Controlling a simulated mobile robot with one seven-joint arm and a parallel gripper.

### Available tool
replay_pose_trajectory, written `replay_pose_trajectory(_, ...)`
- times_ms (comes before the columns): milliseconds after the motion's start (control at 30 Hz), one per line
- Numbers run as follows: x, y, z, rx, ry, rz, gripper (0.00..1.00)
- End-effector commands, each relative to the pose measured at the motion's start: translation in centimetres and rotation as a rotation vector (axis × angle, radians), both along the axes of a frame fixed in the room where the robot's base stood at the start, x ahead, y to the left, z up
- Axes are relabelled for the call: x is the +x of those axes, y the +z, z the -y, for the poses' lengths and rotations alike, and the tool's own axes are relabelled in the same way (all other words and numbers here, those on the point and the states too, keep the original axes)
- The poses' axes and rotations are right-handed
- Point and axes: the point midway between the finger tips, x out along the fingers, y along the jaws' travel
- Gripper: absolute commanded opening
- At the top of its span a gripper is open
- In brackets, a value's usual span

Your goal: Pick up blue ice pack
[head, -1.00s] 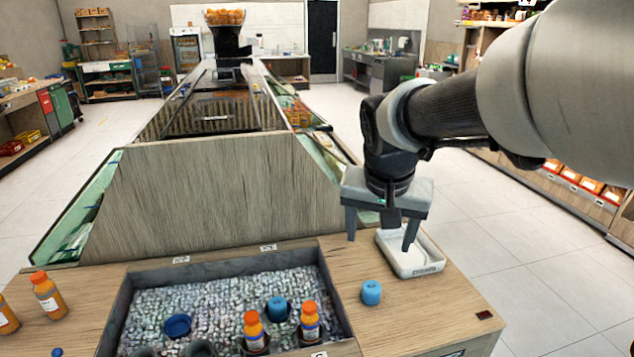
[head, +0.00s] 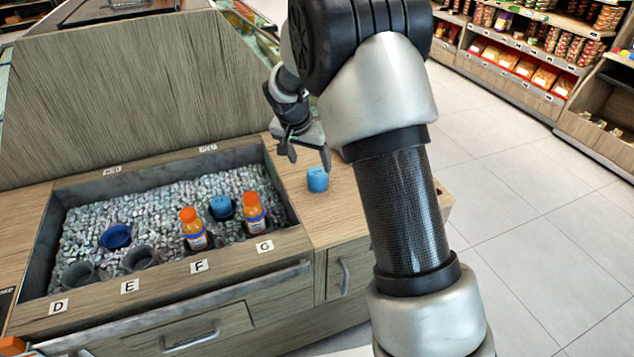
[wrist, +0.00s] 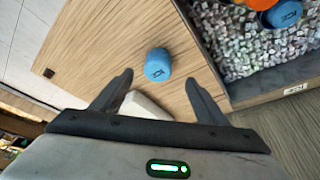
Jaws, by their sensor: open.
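A blue ice pack (head: 317,179), a small rounded block marked ICE, stands on the wooden counter to the right of the ice bin. In the wrist view it (wrist: 158,66) shows beyond and between my fingertips, clear of both. My gripper (head: 308,159) is open and empty, above the counter; it also shows in the wrist view (wrist: 159,78). A second blue ice pack (head: 221,207) sits in a dark holder in the bin between two orange-capped bottles; it shows at the wrist view's upper right (wrist: 284,14).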

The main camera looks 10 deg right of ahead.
Motion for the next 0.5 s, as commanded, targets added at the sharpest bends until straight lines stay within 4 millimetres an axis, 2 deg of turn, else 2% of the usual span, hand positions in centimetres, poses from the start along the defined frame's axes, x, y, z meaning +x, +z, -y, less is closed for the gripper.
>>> replay_pose_trajectory(33,0.2,-1.0,0.2,0.0,-0.001,-0.003,0.68)
replay_pose_trajectory(100,0.5,-1.7,0.4,-0.001,0.001,-0.002,0.68)
replay_pose_trajectory(367,1.1,-2.8,0.9,0.0,0.0,0.0,0.68)
replay_pose_trajectory(500,2.0,-4.4,1.8,0.0,-0.002,-0.002,0.68)
